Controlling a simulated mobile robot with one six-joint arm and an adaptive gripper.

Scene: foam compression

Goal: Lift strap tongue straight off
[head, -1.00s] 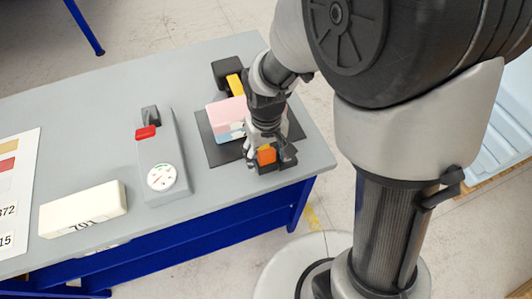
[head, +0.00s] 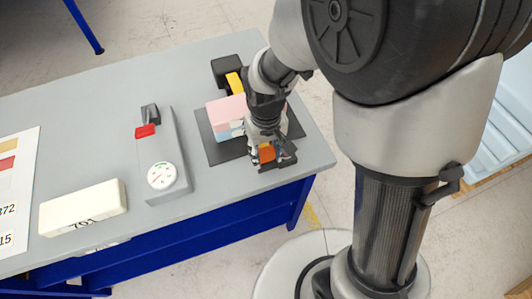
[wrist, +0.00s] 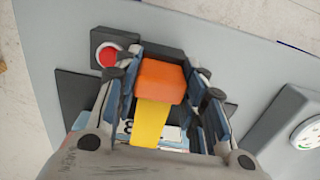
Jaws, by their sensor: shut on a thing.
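My gripper (head: 267,154) is shut on the orange strap tongue (wrist: 160,82) at the front of the dark mat. The tongue sits between both fingers in the wrist view, with the yellow strap (wrist: 151,122) running from it toward the wrist. A dark buckle block (wrist: 168,55) with a red button (wrist: 107,55) lies beyond and below the tongue; whether they touch is hidden. The layered foam stack (head: 227,109), pink on top, is beside my gripper on the mat. The yellow strap also shows behind it in the head view (head: 234,83), near a black block (head: 226,70).
A grey device (head: 157,150) with a round dial (head: 161,176) and a red part stands left of the dark mat (head: 222,155). A white block (head: 83,208) lies at the front left. The table's right edge is close to my gripper.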

